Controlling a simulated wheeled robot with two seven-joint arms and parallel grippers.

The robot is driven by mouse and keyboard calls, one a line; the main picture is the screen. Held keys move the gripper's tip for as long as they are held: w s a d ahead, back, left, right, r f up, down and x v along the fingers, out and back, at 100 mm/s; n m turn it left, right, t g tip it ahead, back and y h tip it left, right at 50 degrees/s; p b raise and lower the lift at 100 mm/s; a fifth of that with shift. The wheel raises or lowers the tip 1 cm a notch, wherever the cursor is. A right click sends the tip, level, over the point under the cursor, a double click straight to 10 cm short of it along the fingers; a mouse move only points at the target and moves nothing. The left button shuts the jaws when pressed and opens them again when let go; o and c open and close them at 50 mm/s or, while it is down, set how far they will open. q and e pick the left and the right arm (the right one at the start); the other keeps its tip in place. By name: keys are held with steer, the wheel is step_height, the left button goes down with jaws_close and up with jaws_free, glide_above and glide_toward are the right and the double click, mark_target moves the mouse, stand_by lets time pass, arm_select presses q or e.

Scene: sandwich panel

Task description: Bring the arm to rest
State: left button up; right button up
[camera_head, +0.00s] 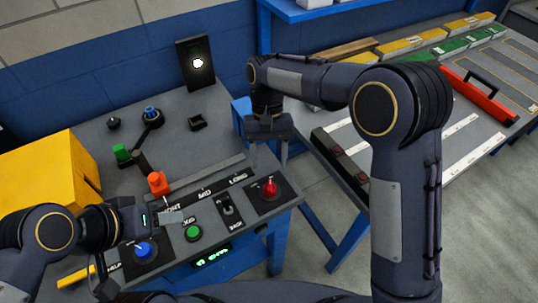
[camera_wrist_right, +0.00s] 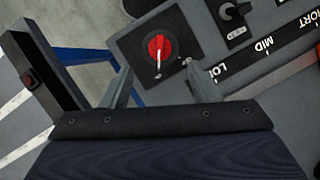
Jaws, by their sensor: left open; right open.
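My right arm comes down from the right in the head view. Its gripper (camera_head: 268,160) is open and points down above the right end of the grey control panel (camera_head: 222,178). In the right wrist view its two fingers (camera_wrist_right: 158,82) are apart with nothing between them, and the red knob (camera_wrist_right: 158,47) shows beyond them. The red knob also shows in the head view (camera_head: 270,187), below the gripper. My left gripper (camera_head: 178,216) is open at the left of the panel, near the blue knob (camera_head: 144,249).
A green button (camera_head: 193,232) and a black switch (camera_head: 227,206) sit between the knobs. An orange lever (camera_head: 158,183) stands behind my left gripper. A yellow box (camera_head: 45,172) is at the left.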

steer(key=s+d+r+m+t+y, duration=0.1)
steer(key=s+d+r+t+y, duration=0.1)
steer(key=s+d+r, duration=0.45)
steer(key=s+d+r+t+y, duration=0.1)
steer(key=d+r+t+y, duration=0.15)
steer(key=d, duration=0.65)
steer(key=s+d+f+t, duration=0.1)
steer(key=s+d+t, duration=0.1)
steer(key=s, duration=0.4)
steer(key=s+d+f+m+t, duration=0.1)
steer(key=s+d+t, duration=0.2)
steer(key=s, duration=0.3)
steer(key=shift+s+d, duration=0.2)
steer(key=shift+s, duration=0.15)
steer(key=shift+f+t, duration=0.1)
steer(key=shift+t, duration=0.15)
steer(key=shift+c, duration=0.4)
